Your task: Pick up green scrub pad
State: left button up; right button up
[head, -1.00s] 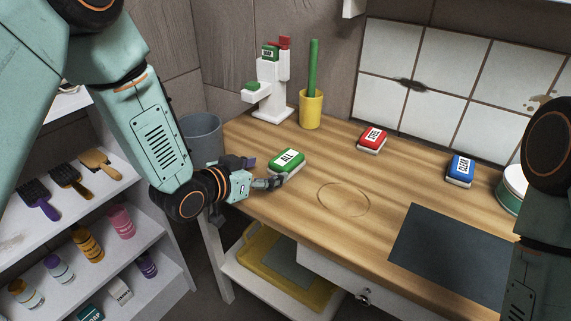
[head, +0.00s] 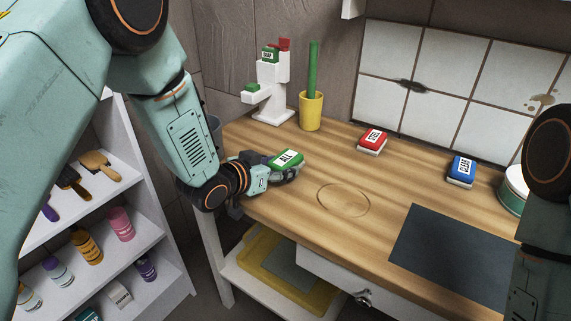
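The green scrub pad (head: 287,158), a green-topped block with a white label reading "ALL" and a pale underside, lies on the wooden worktop (head: 300,235) near its left edge. My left gripper (head: 272,167) is low at the pad's left end. One finger runs along the pad's near side, and the other shows partly behind, at its far left. The fingers look apart, with the pad's left end between them; contact is unclear. My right gripper is out of view; only part of that arm shows at the right edge.
A red block (head: 372,141) and a blue block (head: 461,170) lie farther right. A white stand (head: 272,95) and a yellow cup (head: 311,112) with a green stick stand behind the pad. A dark mat (head: 450,250) lies front right. The worktop's middle is clear.

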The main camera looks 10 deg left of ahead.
pick_arm(q)
jog(key=shift+s+d+r, duration=0.15)
jog(key=shift+r, duration=0.05)
jog(key=c, duration=0.5)
jog(key=shift+f, duration=0.1)
